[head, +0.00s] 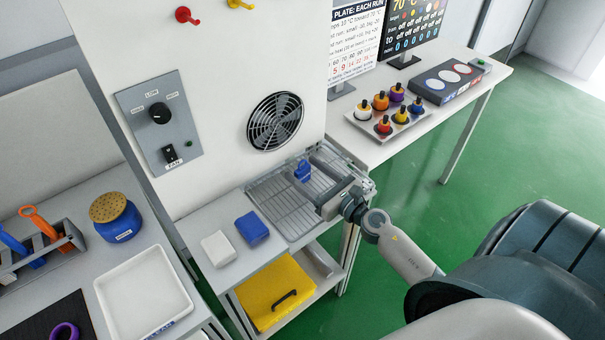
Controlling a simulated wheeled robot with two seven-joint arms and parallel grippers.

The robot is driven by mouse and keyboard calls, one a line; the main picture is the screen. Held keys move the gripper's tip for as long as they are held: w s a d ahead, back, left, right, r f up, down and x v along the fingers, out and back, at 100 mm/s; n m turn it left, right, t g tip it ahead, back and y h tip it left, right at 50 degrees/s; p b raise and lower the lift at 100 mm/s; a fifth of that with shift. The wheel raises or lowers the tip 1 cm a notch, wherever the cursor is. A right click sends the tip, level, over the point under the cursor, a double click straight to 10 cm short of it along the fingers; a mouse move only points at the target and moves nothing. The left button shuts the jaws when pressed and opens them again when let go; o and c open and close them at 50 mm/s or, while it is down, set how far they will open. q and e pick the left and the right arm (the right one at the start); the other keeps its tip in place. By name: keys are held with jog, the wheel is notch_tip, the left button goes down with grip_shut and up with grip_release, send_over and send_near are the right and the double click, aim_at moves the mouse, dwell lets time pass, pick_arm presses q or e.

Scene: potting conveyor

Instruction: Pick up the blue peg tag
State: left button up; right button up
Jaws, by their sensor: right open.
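A small blue piece, which looks like the blue peg tag (303,171), stands upright on the metal rack (268,196) on the table below the round fan grille. My right gripper (327,180) reaches in from the lower right, over the right part of the rack. It is open, just right of the blue piece and seemingly apart from it. The grey of the gripper blends with the rack, so its exact fingertips are hard to make out. My left gripper is not in view.
A blue block (251,228) and a white block (218,248) lie left of the rack. A yellow case (275,290) sits on the shelf below. A panel with the fan grille (275,122) rises behind. A tray of colored bottles (384,128) stands on the right table.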

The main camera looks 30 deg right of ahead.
jog(key=shift+w+a+r, duration=0.15)
jog(key=shift+w, duration=0.3)
jog(key=shift+w+a+p, duration=0.25)
jog(key=shift+w+p, duration=0.2)
jog(key=shift+w, duration=0.65)
jog(key=shift+w+a+p, duration=0.2)
jog(key=shift+w+p, duration=0.25)
jog(key=shift+w, duration=0.6)
jog(key=c, duration=1.2)
jog(key=shift+r, duration=0.1)
